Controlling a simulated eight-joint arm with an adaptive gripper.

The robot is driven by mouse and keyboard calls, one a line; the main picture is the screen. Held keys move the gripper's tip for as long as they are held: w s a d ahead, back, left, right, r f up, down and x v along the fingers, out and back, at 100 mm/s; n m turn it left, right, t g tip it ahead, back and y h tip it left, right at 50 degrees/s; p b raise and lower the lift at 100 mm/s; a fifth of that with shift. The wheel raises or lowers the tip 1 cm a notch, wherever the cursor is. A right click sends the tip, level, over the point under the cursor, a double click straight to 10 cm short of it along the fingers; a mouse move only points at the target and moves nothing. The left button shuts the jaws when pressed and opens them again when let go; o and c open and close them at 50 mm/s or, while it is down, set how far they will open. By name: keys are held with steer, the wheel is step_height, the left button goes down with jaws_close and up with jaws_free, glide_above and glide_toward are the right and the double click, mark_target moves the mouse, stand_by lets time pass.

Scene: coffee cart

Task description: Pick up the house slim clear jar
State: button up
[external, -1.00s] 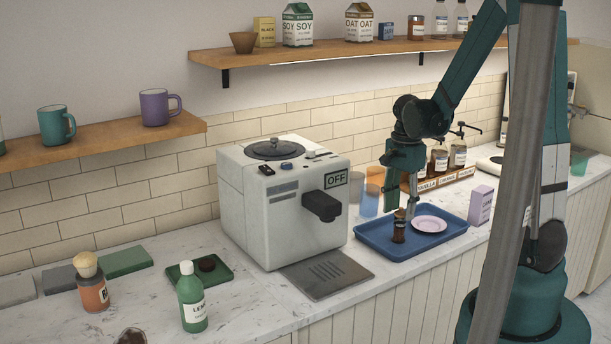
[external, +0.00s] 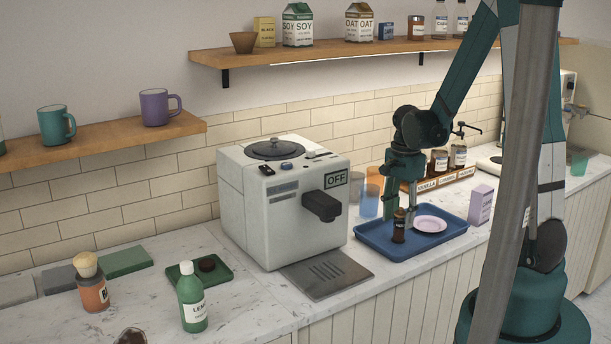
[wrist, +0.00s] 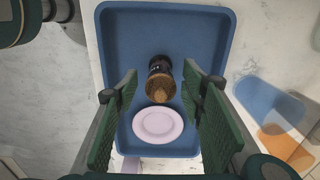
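A slim, dark brown jar (external: 399,232) with a brown top stands upright on the blue tray (external: 372,240). It also shows in the wrist view (wrist: 160,88), where the top is round and tan-brown. Its label cannot be read, so I cannot confirm it is the house slim clear jar. My gripper (external: 400,212) points down over the tray, close above the jar. In the wrist view its two green pads are wide apart, one on each side of the jar's line, with clear gaps. Nothing is held.
A pale pink plate (external: 430,224) lies on the tray next to the jar. Blue (external: 369,203) and orange (external: 374,176) glasses stand behind the tray. A purple carton (external: 480,206) is at its right, the white coffee machine (external: 290,215) at its left. Syrup bottles (external: 457,156) stand behind.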

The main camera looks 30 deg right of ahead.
mark_target(399, 227)
steer(key=shift+d+f, duration=0.15)
steer(key=shift+f, duration=2.05)
steer(key=c, duration=1)
